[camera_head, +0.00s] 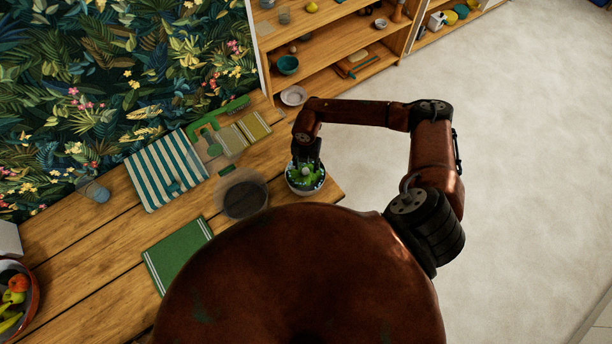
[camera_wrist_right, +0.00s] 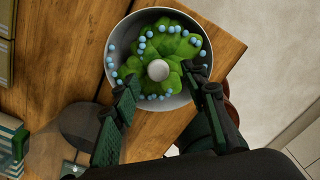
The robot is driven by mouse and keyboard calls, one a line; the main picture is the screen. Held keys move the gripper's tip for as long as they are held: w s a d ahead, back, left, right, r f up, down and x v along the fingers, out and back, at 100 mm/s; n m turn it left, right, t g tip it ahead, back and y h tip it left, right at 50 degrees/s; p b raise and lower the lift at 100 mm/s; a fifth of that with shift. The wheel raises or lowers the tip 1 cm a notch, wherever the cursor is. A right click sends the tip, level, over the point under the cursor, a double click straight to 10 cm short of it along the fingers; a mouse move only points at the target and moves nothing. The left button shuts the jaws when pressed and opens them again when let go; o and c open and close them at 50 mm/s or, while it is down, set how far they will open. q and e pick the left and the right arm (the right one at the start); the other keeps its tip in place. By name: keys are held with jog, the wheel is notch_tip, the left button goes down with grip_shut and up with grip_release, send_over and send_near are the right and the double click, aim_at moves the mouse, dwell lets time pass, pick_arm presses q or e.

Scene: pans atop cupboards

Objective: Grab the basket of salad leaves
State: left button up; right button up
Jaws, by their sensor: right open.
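The basket of salad leaves (camera_head: 291,184) is a round grey-white bowl near the right corner of the wooden table. In the right wrist view the basket (camera_wrist_right: 118,52) holds green leaves (camera_wrist_right: 165,50), many small blue balls and one white ball (camera_wrist_right: 158,70). My right gripper (camera_head: 306,163) is directly above it. In the right wrist view my right gripper (camera_wrist_right: 162,85) is open, with one finger at the near left of the bowl and the other at its right, the tips over the bowl's near part. Contact cannot be told. My left gripper is not in view.
The table (camera_head: 90,236) carries a dark round plate (camera_head: 243,199), a green cloth (camera_head: 176,252), a striped cloth (camera_head: 165,170), a glass (camera_head: 95,191) and a fruit bowl (camera_head: 34,296). Wooden shelves (camera_head: 335,42) stand behind. The table edge is close to the basket; open floor (camera_head: 530,150) lies right.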

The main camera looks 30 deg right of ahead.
aim_at(306, 170)
jog(key=shift+a+f, duration=0.15)
jog(key=shift+f, duration=1.6)
grip_shut()
